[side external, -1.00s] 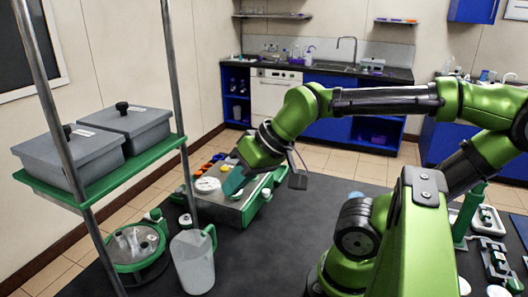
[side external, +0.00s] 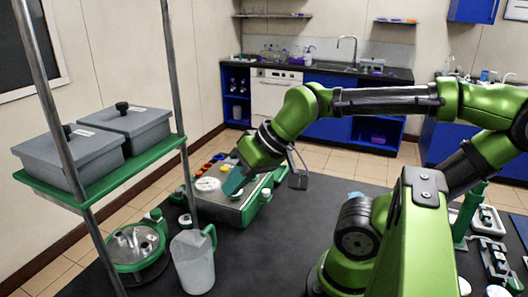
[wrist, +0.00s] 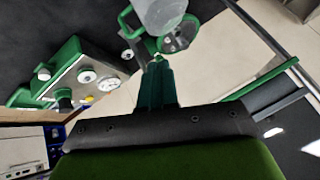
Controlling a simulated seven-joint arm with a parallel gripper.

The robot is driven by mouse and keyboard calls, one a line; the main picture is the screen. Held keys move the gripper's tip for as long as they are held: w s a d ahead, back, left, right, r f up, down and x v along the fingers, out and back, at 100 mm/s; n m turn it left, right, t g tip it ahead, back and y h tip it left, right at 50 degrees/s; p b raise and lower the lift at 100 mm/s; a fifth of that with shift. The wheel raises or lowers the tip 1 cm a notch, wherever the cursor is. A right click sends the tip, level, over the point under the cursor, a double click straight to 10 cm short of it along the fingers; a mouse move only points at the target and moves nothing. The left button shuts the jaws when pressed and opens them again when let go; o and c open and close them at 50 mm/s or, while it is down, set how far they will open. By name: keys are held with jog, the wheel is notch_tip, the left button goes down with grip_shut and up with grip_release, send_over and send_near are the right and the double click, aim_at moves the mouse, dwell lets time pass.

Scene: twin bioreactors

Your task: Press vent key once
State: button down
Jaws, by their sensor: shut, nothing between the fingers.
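A grey and green control box (side external: 240,211) stands on the dark table, with a round white dial (side external: 207,184) and a row of small red, orange and yellow keys (side external: 206,167) on its top. I cannot tell which key is the vent key. My gripper (side external: 232,186) has teal fingers, shut and empty, over the box beside the dial and hiding part of its top. I cannot tell whether they touch it. In the wrist view my gripper (wrist: 156,66) points away from the box (wrist: 66,75), which lies to the left with its dial (wrist: 109,84) and a yellow key (wrist: 88,99).
A clear jug (side external: 193,262) with a green handle stands in front of the box. A round green-rimmed vessel (side external: 133,245) is left of it. A metal-post rack with a green shelf (side external: 150,152) holds two grey lidded bins (side external: 128,125). The table right of the jug is clear.

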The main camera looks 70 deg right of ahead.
dwell(0.5)
jog(key=w+d+f+m, duration=0.1)
jog(key=w+d+f, duration=0.1)
jog(key=w+d, duration=0.5)
jog(key=w+d+f+m+t, duration=0.1)
jog(key=w+d, duration=0.6)
jog(key=d, duration=0.7)
jog(key=w+d+f+m+t+h, duration=0.1)
jog(key=w+d+f, duration=0.2)
jog(key=w+d, duration=0.4)
jog(key=d, duration=0.3)
jog(key=shift+d+f+m, duration=0.15)
jog(key=shift+d+m, duration=0.2)
jog(key=shift+m, duration=0.05)
jog(key=shift+f, duration=0.1)
